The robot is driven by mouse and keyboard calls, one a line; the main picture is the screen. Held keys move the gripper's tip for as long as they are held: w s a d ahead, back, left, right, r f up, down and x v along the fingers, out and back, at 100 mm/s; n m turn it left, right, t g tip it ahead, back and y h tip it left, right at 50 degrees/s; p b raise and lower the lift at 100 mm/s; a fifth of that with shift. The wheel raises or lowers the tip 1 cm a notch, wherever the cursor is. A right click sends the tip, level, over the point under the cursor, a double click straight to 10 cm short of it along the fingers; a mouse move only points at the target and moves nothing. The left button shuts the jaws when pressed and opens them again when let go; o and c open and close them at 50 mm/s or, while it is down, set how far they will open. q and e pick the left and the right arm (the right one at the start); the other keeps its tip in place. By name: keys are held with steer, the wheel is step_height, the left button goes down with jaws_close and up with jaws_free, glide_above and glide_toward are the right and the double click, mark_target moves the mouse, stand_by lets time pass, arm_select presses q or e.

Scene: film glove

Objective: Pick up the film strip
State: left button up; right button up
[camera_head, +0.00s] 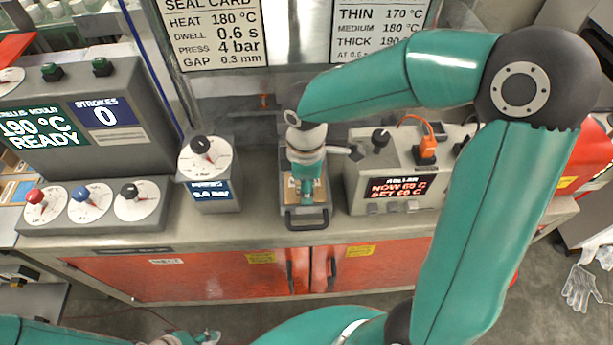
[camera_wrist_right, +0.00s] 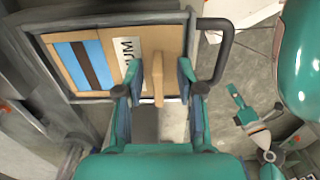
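My right gripper (camera_head: 306,190) points down over a small handled tray (camera_head: 306,220) on the bench. In the right wrist view its fingers (camera_wrist_right: 160,82) are apart, one on each side of a narrow tan piece (camera_wrist_right: 158,88); gaps show on both sides. The tray (camera_wrist_right: 198,60) holds a tan board (camera_wrist_right: 48,58) with blue bands, a dark band and a white label, partly readable as "UM". I cannot tell which part is the film strip. My left gripper (camera_head: 205,338) shows only partly at the bottom edge, and its fingers are unclear.
A dial box (camera_head: 210,175) stands left of the tray and a heater box (camera_head: 395,180) right of it. A control console (camera_head: 80,130) fills the left. Red cabinet doors (camera_head: 200,275) are below.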

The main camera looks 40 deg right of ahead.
jaws_close()
steer(key=shift+r, duration=0.15)
